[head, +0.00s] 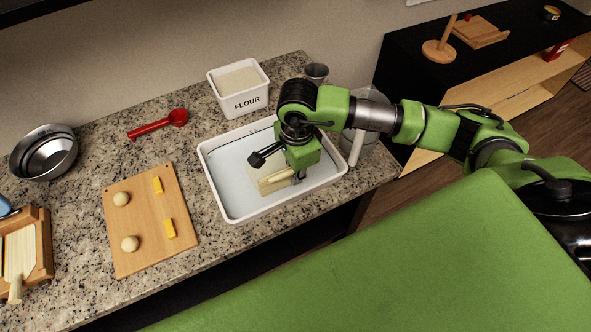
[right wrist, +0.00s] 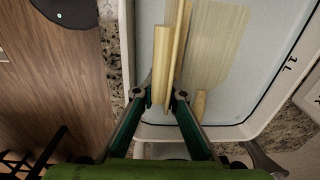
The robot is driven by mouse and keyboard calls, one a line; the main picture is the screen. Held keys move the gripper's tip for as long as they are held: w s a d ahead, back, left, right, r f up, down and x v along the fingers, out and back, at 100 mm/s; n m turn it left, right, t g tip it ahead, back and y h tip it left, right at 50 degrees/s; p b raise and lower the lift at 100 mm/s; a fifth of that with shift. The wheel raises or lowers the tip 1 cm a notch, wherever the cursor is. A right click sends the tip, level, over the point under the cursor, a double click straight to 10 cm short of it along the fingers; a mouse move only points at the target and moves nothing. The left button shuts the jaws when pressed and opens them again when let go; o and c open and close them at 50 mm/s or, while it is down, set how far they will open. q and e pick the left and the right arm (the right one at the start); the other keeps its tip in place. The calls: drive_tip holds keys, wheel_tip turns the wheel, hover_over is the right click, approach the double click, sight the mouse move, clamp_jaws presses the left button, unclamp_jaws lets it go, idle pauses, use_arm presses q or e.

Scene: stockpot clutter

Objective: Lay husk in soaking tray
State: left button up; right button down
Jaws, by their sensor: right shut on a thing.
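The soaking tray (head: 214,186) is a white rectangular tray with pale bluish liquid, on the granite counter. My right gripper (head: 288,176) is over the tray, pointing down. In the right wrist view its fingers (right wrist: 160,101) are shut on a long, pale yellow husk (right wrist: 163,62) that looks folded or curled. The held husk is over the tray interior; I cannot tell whether it touches the bottom. Another pale, striped husk (right wrist: 218,45) lies flat beside it in the tray, its narrow end toward the near rim. My left gripper is not in view.
A flour bin (head: 240,88) stands behind the tray, and a clear pitcher (head: 376,112) is close at its right. Left are a cutting board (head: 141,240) with dough balls and yellow sticks, a red scoop (head: 160,124), steel bowls (head: 44,152) and a wooden holder (head: 42,243) with husks.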

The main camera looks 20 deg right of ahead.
drive_tip(key=shift+f, duration=0.1)
drive_tip(key=shift+f, duration=0.15)
drive_tip(key=c, duration=2.1)
unclamp_jaws()
drive_tip(key=shift+r, duration=0.3)
drive_tip(key=r+b, duration=0.1)
drive_tip(key=r, duration=0.3)
drive_tip(key=r+b, duration=0.1)
drive_tip(key=r, duration=0.3)
drive_tip(key=r+b, duration=0.1)
drive_tip(key=r, duration=0.2)
drive_tip(key=shift+s+r, duration=0.25)
drive_tip(key=shift+r, duration=0.15)
